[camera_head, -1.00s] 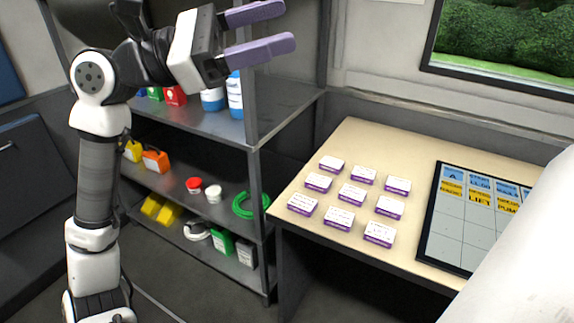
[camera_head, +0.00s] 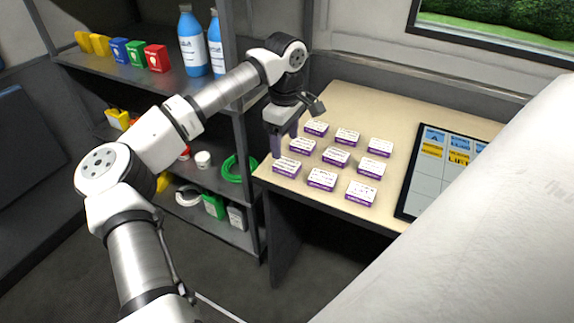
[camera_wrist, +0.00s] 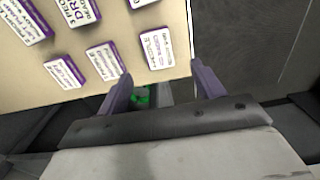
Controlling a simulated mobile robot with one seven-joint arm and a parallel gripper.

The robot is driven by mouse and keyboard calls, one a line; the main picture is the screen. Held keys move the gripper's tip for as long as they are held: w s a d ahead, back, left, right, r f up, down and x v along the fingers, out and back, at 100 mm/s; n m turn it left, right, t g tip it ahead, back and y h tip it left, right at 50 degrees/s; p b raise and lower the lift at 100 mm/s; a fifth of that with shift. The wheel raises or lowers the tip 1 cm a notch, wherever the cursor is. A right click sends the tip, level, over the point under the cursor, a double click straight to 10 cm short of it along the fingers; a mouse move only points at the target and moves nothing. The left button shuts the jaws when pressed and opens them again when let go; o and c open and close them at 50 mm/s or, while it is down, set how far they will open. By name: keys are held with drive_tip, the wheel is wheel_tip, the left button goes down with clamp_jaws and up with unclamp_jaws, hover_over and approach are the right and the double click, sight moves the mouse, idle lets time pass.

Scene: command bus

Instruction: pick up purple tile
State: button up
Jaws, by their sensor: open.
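Several white-topped tiles with purple sides stand in rows on the beige table (camera_head: 395,108). The front-left tile (camera_head: 286,167) is closest to my gripper (camera_head: 283,143) in the head view. My gripper points down, open and empty, above the table's left edge, beside the left column of tiles. In the wrist view, one tile (camera_wrist: 157,47) lies just beyond the gap between the purple fingers of my gripper (camera_wrist: 164,82). Further tiles (camera_wrist: 105,60) lie to its left. The printing on the tiles is too small or blurred to read fully.
A dark-framed board (camera_head: 425,185) with blue and yellow tiles lies at the table's right. A grey shelf (camera_head: 185,85) with bottles and coloured containers stands left of the table. A large white surface (camera_head: 480,240) blocks the lower right.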

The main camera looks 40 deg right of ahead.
sight(287, 164)
drive_tip(key=f, duration=0.2)
drive_tip(key=f+p, duration=0.1)
drive_tip(key=f, duration=0.4)
drive_tip(key=shift+s+d+f+p, duration=0.15)
drive_tip(key=shift+s+f+p, duration=0.05)
drive_tip(key=shift+s+p, duration=0.1)
drive_tip(key=shift+w, duration=0.1)
drive_tip(key=c, duration=1.1)
drive_tip(key=shift+r, duration=0.15)
